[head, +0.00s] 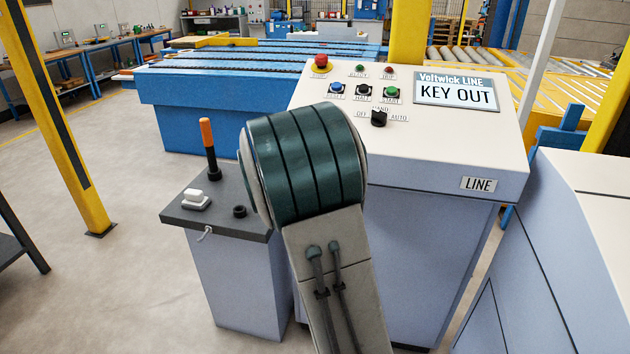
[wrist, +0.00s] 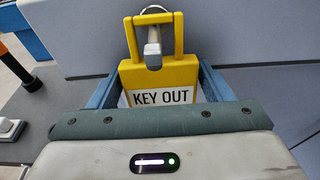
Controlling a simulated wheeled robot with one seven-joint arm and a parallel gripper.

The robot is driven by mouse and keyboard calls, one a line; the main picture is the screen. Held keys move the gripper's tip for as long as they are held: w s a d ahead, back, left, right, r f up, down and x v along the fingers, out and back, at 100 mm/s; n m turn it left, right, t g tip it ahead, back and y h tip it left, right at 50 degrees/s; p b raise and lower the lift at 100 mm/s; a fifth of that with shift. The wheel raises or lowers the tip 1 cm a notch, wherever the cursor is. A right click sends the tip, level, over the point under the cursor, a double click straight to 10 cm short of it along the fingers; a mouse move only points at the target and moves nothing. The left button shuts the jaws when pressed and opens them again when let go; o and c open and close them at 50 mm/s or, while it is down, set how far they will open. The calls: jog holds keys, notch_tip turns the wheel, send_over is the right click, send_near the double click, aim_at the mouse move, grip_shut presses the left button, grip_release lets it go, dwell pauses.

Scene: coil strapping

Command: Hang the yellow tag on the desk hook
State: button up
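The yellow tag (wrist: 160,77), with a white "KEY OUT" label and an open frame-shaped top, is in the wrist view between the two blue fingers of my gripper (wrist: 160,88). The fingers appear to press on both its sides. A pale ring (wrist: 153,9) and a grey post-like piece (wrist: 153,52) show at its top; I cannot tell whether that piece is a key or a hook. In the head view my arm hides the tag and fingers. A small white hook-like piece (head: 206,234) is on the front edge of the dark pedestal top (head: 225,220).
The pedestal carries an orange-topped lever (head: 207,143), a white button block (head: 195,199) and a black ring (head: 240,211). The cream console (head: 470,150) has buttons, a black selector (head: 379,118) and a "KEY OUT" display (head: 457,93). Open floor lies left of the pedestal.

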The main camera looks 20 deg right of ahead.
jog(key=shift+o, duration=0.9)
jog(key=v, duration=1.4)
jog(key=s+d+r+m+g+y+p, duration=0.15)
jog(key=s+m+g, duration=0.25)
jog(key=s+m, duration=0.4)
jog(key=s+d+m+g+p, duration=0.3)
jog(key=s+m+g, duration=0.2)
jog(key=s+m, duration=0.3)
jog(key=s+a+r+m+y+p, duration=0.1)
jog(key=s+a+m+y+p, duration=0.1)
jog(key=a+m+y, duration=0.2)
jog(key=s+a+r+m+y+p, duration=0.1)
jog(key=s+a+r+m+y, duration=0.1)
jog(key=a+m, duration=0.6)
jog(key=shift+s+a+m+y+p, duration=0.15)
jog(key=shift+s+m+y+p, duration=0.35)
jog(key=shift+y, duration=0.55)
jog(key=shift+s+r, duration=0.1)
